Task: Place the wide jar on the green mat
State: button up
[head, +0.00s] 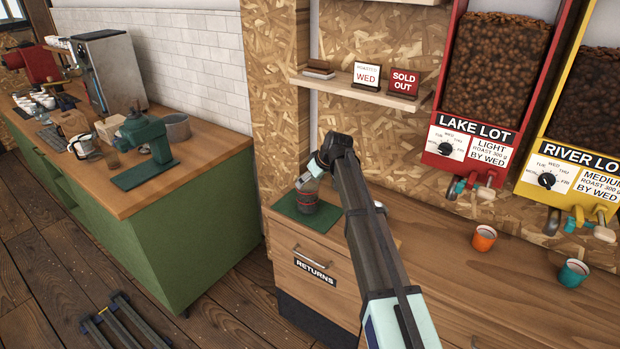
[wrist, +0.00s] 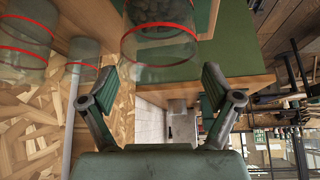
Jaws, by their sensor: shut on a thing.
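The wide jar (head: 307,196), clear glass with red bands and dark contents, is upright over the green mat (head: 326,218). I cannot tell whether its base touches the mat. My gripper (head: 313,174) is at the jar's upper part, partly hidden by my arm. In the wrist view the jar (wrist: 160,46) lies between the two fingers of my gripper (wrist: 160,78), which is shut on it. The green mat (wrist: 242,50) shows beside and behind the jar there.
More red-banded clear jars (wrist: 25,38) stand at the left of the wrist view, close to the held jar. A chipboard wall and a shelf (head: 365,91) are behind.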

jog(key=shift+f, duration=0.2)
jog(key=o, duration=1.5)
jog(key=shift+r, duration=0.1)
jog(key=b+v, duration=0.4)
jog(key=v, duration=0.8)
jog(key=shift+r, duration=0.1)
